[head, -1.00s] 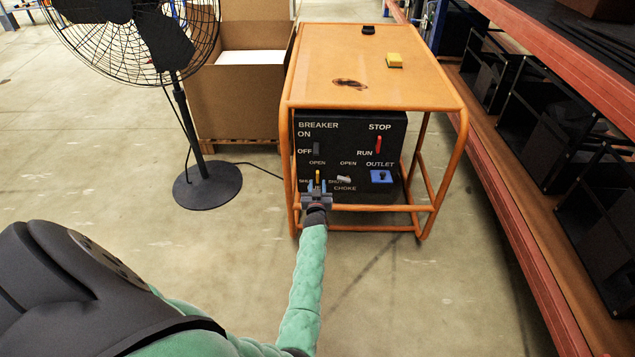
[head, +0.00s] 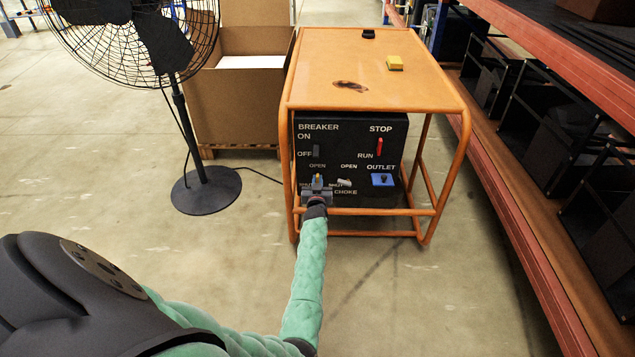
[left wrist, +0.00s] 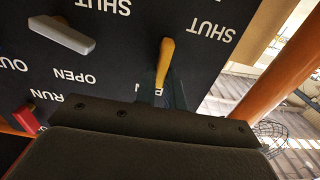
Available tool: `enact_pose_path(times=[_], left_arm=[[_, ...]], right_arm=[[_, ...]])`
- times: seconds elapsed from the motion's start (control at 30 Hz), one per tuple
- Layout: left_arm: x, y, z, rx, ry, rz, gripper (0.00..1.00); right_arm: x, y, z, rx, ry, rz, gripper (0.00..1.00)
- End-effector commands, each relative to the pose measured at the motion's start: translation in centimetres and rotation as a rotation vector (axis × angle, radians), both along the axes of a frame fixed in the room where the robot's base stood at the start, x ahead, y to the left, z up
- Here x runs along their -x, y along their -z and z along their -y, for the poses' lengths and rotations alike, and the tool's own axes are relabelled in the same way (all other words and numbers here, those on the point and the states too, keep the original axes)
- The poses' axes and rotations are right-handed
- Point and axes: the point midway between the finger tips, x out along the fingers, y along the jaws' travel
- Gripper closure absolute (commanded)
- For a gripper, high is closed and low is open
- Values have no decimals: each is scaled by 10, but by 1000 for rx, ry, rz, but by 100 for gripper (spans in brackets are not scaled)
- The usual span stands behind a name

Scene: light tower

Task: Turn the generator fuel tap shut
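The fuel tap is a small yellow lever (head: 318,177) low on the left of the generator's black front panel (head: 345,130). It stands about upright, below an OPEN label and beside a SHUT label. In the left wrist view, which is upside down, the yellow lever (left wrist: 165,62) sits between my fingers. My left gripper (head: 317,187) is at the panel, its fingers either side of the lever. A small gap seems to show on one side, so it looks open around the lever. My right gripper is not in view.
The grey choke lever (head: 344,182) is just right of the tap, then the blue outlet (head: 382,179). The red run switch (head: 379,147) is above. The orange frame (head: 375,211) crosses in front. A fan (head: 180,110) and cardboard box (head: 235,105) stand left, shelving (head: 545,245) right.

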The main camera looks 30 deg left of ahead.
Motion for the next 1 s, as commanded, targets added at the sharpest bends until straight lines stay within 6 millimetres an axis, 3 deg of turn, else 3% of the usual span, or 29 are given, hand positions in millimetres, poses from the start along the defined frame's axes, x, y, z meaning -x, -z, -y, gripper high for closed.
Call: enact_pose_path(times=[0.47, 1.0], left_arm=[[2, -1, -3, 95, 1, 58, 100], [9, 6, -15, 505, 0, 309, 100]], right_arm=[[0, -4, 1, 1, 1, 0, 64], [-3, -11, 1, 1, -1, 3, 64]])
